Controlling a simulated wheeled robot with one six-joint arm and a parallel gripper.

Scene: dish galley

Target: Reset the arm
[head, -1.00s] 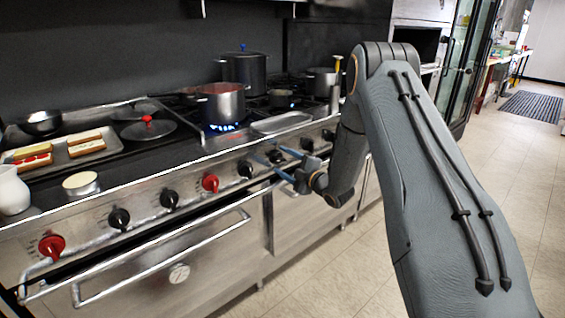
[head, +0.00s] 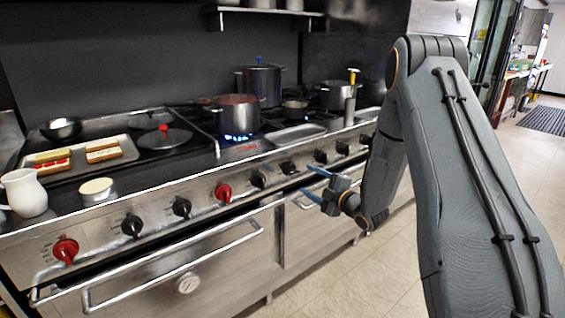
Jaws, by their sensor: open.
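My gripper (head: 312,184) is in front of the stove's front panel, right of the middle in the head view. Its two blue fingers are spread apart and point left, with nothing between them. My arm (head: 455,150) is bent: it rises at the right side, folds over at the elbow and hangs down to the gripper. The gripper appears clear of the control knobs and the oven handle, though the exact gap cannot be told.
The stove (head: 150,213) runs along the left with protruding knobs and oven handles. A pot (head: 236,117) sits over a lit blue flame. A white pitcher (head: 24,192) and a sandwich tray (head: 108,168) stand at the left. Open tiled floor (head: 345,270) lies at the lower right.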

